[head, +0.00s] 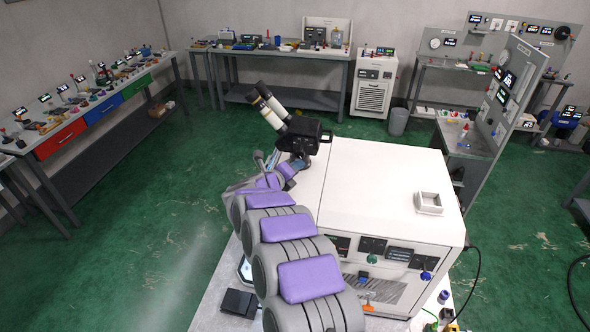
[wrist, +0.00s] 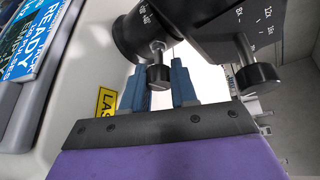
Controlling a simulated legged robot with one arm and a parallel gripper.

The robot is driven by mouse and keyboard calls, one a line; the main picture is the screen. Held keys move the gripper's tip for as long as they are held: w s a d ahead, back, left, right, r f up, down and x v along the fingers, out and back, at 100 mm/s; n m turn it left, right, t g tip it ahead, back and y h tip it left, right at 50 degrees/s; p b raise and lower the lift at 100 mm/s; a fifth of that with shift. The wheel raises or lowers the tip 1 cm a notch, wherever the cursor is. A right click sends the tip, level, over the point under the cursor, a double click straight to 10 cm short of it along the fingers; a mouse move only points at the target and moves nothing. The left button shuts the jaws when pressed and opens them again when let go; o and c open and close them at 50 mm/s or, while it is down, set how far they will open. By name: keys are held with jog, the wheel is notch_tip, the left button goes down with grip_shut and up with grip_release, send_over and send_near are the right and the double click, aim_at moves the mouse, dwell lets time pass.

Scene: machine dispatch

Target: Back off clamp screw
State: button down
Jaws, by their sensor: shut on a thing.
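A black device with cream tubes (head: 273,108) stands behind the white machine's left side in the head view. In the wrist view, a clamp screw with a black knob (wrist: 159,76) and metal shank hangs from its dark round barrel (wrist: 143,36). My gripper (wrist: 159,84) has its two blue fingers on either side of this knob, shut on it. A second black knob screw (wrist: 257,78) hangs from the marked dark block to the right, clear of the fingers. In the head view my gripper (head: 294,163) is small and partly hidden below the device.
The white machine (head: 385,180) fills the space right of my arm, with a square white frame (head: 430,202) on top. A yellow label (wrist: 105,103) and a blue sign (wrist: 32,38) lie left of the fingers. Benches line the walls; the green floor at left is clear.

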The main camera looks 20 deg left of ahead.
jog(key=shift+f, duration=0.2)
jog(key=c, duration=0.9)
grip_release()
jog(key=shift+a, duration=0.15)
jog(key=b+v, duration=0.4)
jog(key=v, duration=1.3)
jog(key=shift+a, duration=0.15)
